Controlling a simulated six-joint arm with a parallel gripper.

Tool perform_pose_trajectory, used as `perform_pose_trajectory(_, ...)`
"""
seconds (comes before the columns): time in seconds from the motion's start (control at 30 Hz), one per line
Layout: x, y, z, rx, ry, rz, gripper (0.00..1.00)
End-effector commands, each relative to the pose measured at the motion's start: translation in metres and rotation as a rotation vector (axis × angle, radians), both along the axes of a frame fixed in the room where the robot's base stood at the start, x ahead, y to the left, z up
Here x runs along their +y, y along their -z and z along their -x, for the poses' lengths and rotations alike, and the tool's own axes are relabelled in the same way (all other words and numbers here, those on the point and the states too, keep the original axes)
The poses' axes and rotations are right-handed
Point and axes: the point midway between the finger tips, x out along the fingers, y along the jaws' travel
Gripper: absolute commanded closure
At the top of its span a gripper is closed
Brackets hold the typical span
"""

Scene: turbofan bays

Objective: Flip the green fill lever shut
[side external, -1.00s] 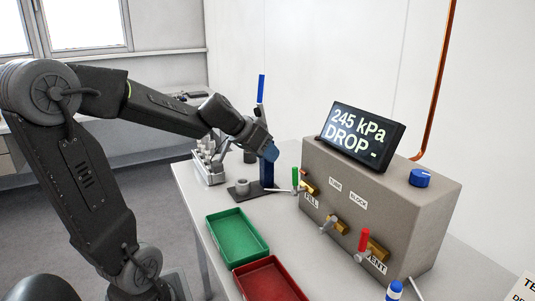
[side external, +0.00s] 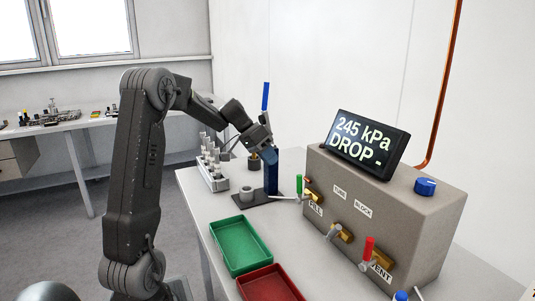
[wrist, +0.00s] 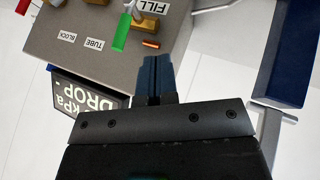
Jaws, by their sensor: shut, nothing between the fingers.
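The green fill lever (side external: 298,184) stands upright at its brass valve (side external: 314,190), on the front of the grey-brown block near the FILL label (side external: 315,208). In the wrist view the green lever (wrist: 122,31) shows at the top, left of the fingers. My gripper (side external: 271,157) is shut and empty, above and left of the lever in the side view, near the top of the blue post (side external: 271,180). Its closed dark fingers also show in the wrist view (wrist: 155,65). They look apart from the lever.
The display (side external: 363,143) reads 245 kPa DROP. A middle lever (side external: 335,232) and a red vent lever (side external: 369,248) line the block. Green (side external: 240,246) and red (side external: 268,286) trays lie in front. A rack of fittings (side external: 212,172) stands behind left.

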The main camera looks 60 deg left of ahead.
Motion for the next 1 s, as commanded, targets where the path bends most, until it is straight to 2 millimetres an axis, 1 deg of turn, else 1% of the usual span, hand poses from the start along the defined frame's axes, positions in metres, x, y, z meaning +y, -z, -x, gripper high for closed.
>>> perform_pose_trajectory(0.03,-0.006,0.010,-0.006,0.003,0.004,0.003,1.00)
perform_pose_trajectory(0.1,-0.012,0.022,-0.013,0.003,0.003,0.002,1.00)
perform_pose_trajectory(0.27,-0.025,0.046,-0.028,0.003,0.002,0.003,1.00)
perform_pose_trajectory(0.4,-0.045,0.041,-0.031,-0.002,0.003,-0.002,1.00)
perform_pose_trajectory(0.53,-0.057,0.040,-0.034,0.000,0.000,-0.001,1.00)
perform_pose_trajectory(0.7,-0.062,0.039,-0.035,-0.001,-0.001,-0.001,1.00)
perform_pose_trajectory(1.0,-0.063,0.039,-0.035,-0.001,0.000,-0.001,1.00)
